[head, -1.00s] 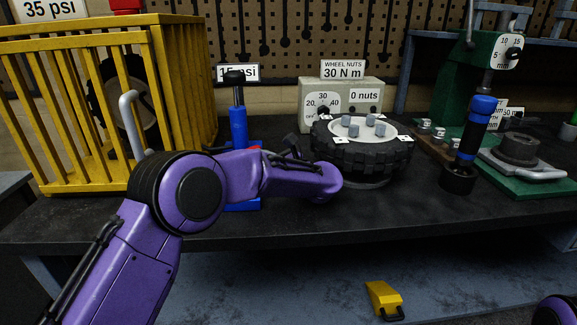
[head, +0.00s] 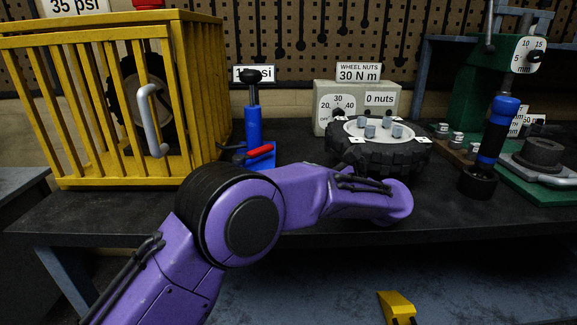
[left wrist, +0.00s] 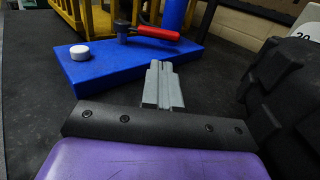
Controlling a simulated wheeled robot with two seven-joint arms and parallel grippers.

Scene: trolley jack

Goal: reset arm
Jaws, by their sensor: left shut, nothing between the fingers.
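My left arm reaches in over the bench in the head view, its purple links bent at a dark joint; its gripper is hidden behind the forearm there. In the left wrist view my left gripper (left wrist: 162,84) is shut and empty, its grey fingers close together. They are just in front of the near edge of a blue base plate (left wrist: 88,72). A red-handled lever (left wrist: 152,32) and a white round cap (left wrist: 79,53) are on that plate. In the head view the blue pump (head: 253,124) stands behind my arm. My right gripper is not in view.
A yellow cage (head: 190,90) holds a tyre at the left. A wheel with several nuts (head: 378,157) lies behind my forearm, close to the right in the wrist view. A black and blue tool (head: 490,145) and a green press (head: 510,75) are at the right. The front bench edge is clear.

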